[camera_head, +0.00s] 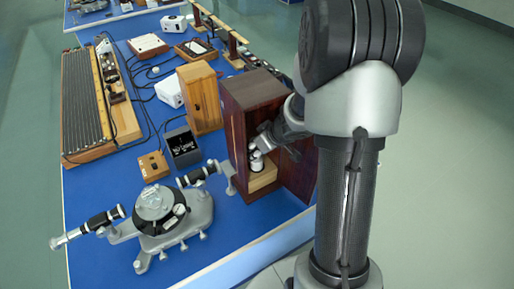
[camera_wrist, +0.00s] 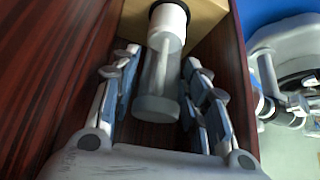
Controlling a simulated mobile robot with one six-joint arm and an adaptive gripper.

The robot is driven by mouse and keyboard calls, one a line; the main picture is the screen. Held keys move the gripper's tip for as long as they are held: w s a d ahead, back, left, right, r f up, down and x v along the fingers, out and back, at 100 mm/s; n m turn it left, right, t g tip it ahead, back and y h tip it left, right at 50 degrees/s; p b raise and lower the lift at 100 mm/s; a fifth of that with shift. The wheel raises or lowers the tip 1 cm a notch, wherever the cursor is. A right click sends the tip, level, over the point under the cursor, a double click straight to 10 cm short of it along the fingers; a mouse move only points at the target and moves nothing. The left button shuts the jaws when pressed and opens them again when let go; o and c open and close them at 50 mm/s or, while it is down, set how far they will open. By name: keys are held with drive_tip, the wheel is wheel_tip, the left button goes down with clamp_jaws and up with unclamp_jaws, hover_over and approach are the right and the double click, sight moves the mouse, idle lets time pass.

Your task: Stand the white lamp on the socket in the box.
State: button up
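The lamp (camera_wrist: 160,75) shows in the wrist view as a greyish clear tube pointing toward the camera. Its far end meets a white round piece (camera_wrist: 168,20) over the pale wooden base; I cannot tell whether this is the lamp's foot or the socket. My gripper (camera_wrist: 163,62) has its fingers on both sides of the lamp, with narrow gaps showing, so it looks open. In the head view my gripper (camera_head: 262,145) reaches into the dark red wooden box (camera_head: 236,120). A white piece below it stands on the pale wooden base (camera_head: 262,179). The lamp's tube is mostly hidden there.
The box's side walls (camera_wrist: 35,60) stand close on both sides of my gripper. A spectrometer (camera_head: 165,213) stands in front left on the blue table (camera_head: 225,217). A lighter wooden case (camera_head: 200,97) and a small black instrument (camera_head: 183,146) stand left of the box.

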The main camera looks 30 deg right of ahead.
drive_tip(key=shift+s+r+p, duration=0.1)
drive_tip(key=shift+r+p, duration=0.25)
drive_tip(key=shift+r, duration=0.15)
drive_tip(key=p+v, duration=0.7)
drive_tip(key=v, duration=0.4)
drive_tip(key=shift+p, duration=0.3)
drive_tip(key=shift+s, duration=0.2)
